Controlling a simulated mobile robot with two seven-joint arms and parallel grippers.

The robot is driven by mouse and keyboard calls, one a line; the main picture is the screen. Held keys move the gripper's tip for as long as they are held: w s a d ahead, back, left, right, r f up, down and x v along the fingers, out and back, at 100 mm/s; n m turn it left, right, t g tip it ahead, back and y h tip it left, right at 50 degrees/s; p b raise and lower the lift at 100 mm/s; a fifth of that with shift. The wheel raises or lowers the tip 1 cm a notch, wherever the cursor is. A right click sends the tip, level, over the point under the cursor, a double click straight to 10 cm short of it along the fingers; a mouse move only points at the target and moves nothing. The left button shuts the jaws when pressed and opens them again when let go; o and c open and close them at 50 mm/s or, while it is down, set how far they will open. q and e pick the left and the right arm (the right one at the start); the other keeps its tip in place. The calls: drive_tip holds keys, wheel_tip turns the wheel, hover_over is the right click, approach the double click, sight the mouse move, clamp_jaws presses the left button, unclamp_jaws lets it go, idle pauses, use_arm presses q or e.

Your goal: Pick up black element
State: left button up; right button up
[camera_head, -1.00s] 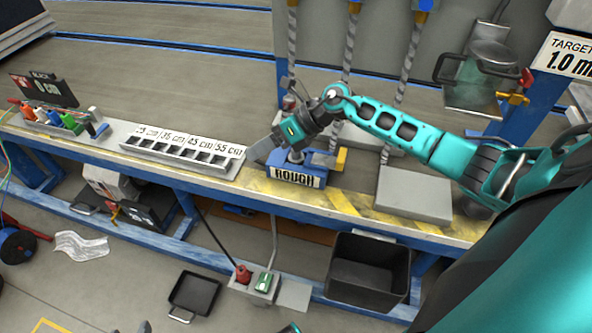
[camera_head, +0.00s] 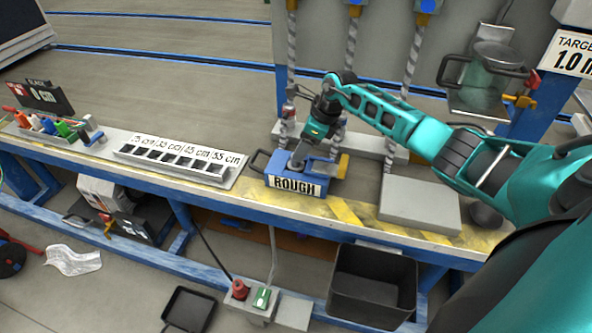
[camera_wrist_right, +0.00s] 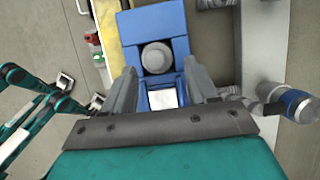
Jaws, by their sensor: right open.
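A blue block marked ROUGH (camera_head: 292,187) stands on the workbench, with a black loop handle (camera_head: 258,160) on its left side. It also shows in the wrist view as a blue block (camera_wrist_right: 150,20) with a round grey knob (camera_wrist_right: 157,57) on top. My right gripper (camera_head: 299,155) is over this block. In the wrist view the fingers of my right gripper (camera_wrist_right: 160,88) are apart, one on each side of the block's near part, with nothing clearly held. Contact cannot be told. I cannot tell which thing is the black element. My left gripper is not seen in the head view.
A white slotted rack (camera_head: 180,155) with length labels lies left of the block. Small coloured parts (camera_head: 45,125) stand at the far left by a black sign (camera_head: 47,97). A grey plate (camera_head: 420,205) lies to the right. A black bin (camera_head: 372,283) stands below.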

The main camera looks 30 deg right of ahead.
sight(293, 165)
drive_tip(key=x, duration=0.2)
drive_tip(key=b+x, duration=0.1)
drive_tip(key=x, duration=0.1)
drive_tip(key=shift+a+f, duration=0.2)
drive_tip(key=shift+a, duration=0.2)
drive_tip(key=c, duration=0.8)
